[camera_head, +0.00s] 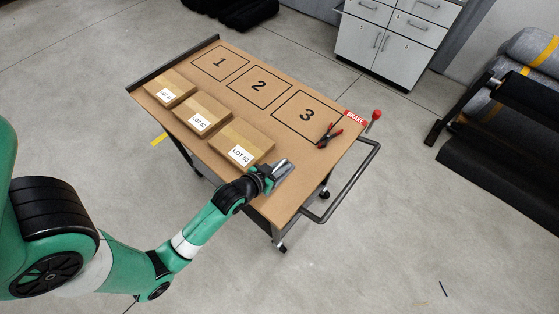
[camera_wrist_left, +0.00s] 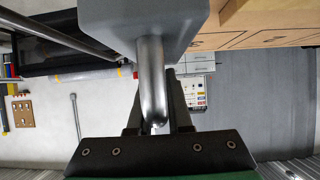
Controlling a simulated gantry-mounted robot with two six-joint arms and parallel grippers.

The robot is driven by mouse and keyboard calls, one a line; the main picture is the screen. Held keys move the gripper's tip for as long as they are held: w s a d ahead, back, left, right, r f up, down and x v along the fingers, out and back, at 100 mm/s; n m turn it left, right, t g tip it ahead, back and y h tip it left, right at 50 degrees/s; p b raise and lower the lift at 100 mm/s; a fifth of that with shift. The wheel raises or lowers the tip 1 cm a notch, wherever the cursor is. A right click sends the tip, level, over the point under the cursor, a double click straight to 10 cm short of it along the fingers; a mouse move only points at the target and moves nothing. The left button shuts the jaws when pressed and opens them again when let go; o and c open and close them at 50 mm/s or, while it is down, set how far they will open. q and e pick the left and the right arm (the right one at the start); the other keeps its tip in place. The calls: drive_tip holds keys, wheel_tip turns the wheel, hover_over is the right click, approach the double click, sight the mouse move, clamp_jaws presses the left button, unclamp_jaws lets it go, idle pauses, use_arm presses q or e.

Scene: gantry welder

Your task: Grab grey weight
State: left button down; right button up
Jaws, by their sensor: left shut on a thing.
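The grey weight (camera_head: 286,171) is by the near right corner of the cart top, just right of the LOT 63 box. In the left wrist view its grey block (camera_wrist_left: 150,22) fills the top middle, with a shiny metal handle (camera_wrist_left: 152,85) coming from it towards my gripper. My left gripper (camera_head: 268,177) is shut on this handle; its dark fingers (camera_wrist_left: 156,110) show on both sides of the handle in the wrist view. I cannot tell whether the weight touches the cart top. My right gripper is not in view.
The cart top (camera_head: 235,105) carries three cardboard boxes, including LOT 63 (camera_head: 240,143), and squares marked 1, 2 and 3, which look empty. A red and black clamp (camera_head: 329,135) lies by square 3. A red-knobbed brake lever (camera_head: 375,117) and handle rail (camera_head: 350,185) are at the right.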

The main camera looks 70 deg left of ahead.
use_arm(q)
drive_tip(key=s+d+r+p, duration=0.2)
drive_tip(key=d+r, duration=0.3)
drive_tip(key=d, duration=0.4)
drive_tip(key=shift+d+r, duration=0.25)
drive_tip(key=shift+d, duration=0.1)
